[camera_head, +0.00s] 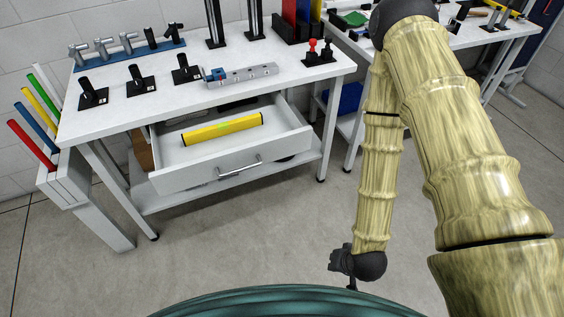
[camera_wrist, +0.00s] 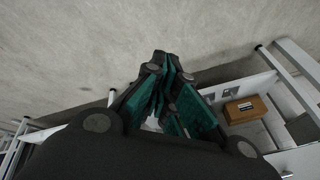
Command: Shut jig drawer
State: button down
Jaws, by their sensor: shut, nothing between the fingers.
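The jig drawer (camera_head: 204,179) is pulled out from under the front of a white worktable (camera_head: 316,75). A bar handle (camera_head: 240,166) runs across its grey front. A yellow level-like bar (camera_head: 222,129) with dark ends lies inside the drawer. My gripper (camera_head: 351,284) hangs low to the right of the drawer, apart from it, with bare floor between them. In the wrist view my gripper (camera_wrist: 163,60) is shut, its dark and teal fingers together with nothing between them. The drawer cannot be made out surely in the wrist view.
Clamps (camera_head: 137,80) and a drilled metal block (camera_head: 240,76) stand on the tabletop. A rack with coloured rods (camera_head: 68,184) stands at the left. A lower shelf (camera_head: 163,198) lies beneath the drawer. A brown box (camera_wrist: 246,109) shows in the wrist view. The floor before the table is clear.

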aim_at(279, 150)
jog(key=w+a+r+m+t+y+b, duration=0.15)
jog(key=w+a+m+t+b, duration=0.3)
jog(key=w+b, duration=0.55)
jog(key=w+a+r+m+t+y+b, duration=0.35)
jog(key=w+r+m+t+b, duration=0.35)
jog(key=w+r+t, duration=0.25)
jog(key=shift+n+g+h, duration=0.25)
jog(key=shift+g+h, duration=0.15)
jog(key=shift+g, duration=0.1)
jog(key=b+x, duration=0.3)
jog(key=x, duration=0.1)
jog(key=b+x, duration=0.3)
jog(key=x, duration=0.2)
jog(key=b+x, duration=0.4)
jog(key=x, duration=0.1)
jog(key=shift+w+a+r, duration=0.1)
jog(key=shift+a+r, duration=0.15)
jog(key=shift+r, duration=0.15)
